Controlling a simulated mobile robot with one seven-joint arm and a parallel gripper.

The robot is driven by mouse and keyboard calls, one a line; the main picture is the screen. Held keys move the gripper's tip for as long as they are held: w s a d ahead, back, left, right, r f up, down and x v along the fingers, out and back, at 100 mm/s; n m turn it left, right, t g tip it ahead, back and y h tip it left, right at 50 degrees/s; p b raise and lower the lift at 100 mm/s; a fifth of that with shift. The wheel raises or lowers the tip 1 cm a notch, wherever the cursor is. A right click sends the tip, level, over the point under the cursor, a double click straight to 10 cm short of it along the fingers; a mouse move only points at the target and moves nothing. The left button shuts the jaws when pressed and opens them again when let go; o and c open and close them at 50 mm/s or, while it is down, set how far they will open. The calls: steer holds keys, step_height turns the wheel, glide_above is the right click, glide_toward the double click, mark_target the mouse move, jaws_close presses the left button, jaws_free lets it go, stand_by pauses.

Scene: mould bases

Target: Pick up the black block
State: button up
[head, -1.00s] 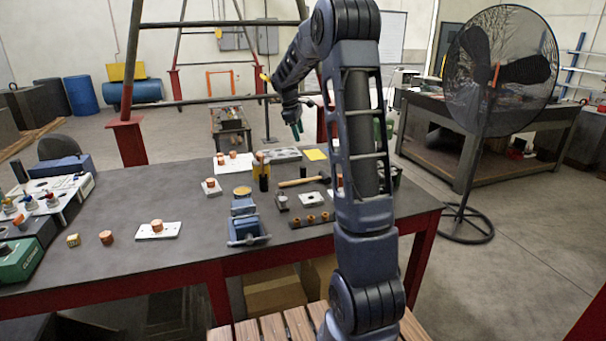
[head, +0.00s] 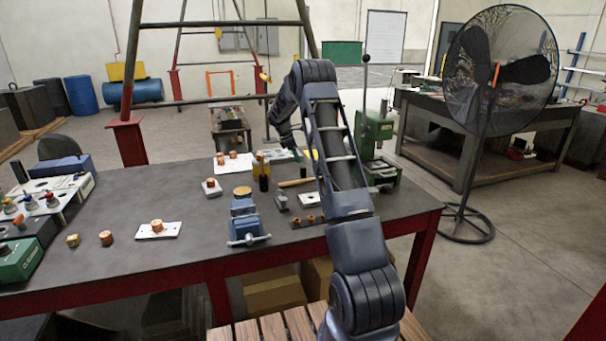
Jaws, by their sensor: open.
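A small dark grey-black block (head: 281,202) sits on the workbench, right of the blue vise. It is small in the view, and I cannot tell surely that it is the black block. A dark strip (head: 296,224) with copper-coloured round pieces lies nearer the front edge, partly hidden behind my arm. My gripper (head: 297,154) hangs over the far part of the bench, above and beyond the dark block and apart from it. It is open; its fingers are small and hard to make out, and I see nothing held.
The blue vise (head: 244,222) stands left of the block. A black cylinder (head: 264,182), a hammer (head: 294,183) and a light plate (head: 309,199) are close by. A green press (head: 376,150) stands at the right.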

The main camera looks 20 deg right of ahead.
mark_target(303, 167)
steer(key=x, duration=0.9)
steer(key=shift+w+d+f, duration=0.1)
steer(key=shift+d+f, duration=0.2)
steer(key=shift+d, duration=0.05)
jaws_close()
steer(key=shift+r, duration=0.1)
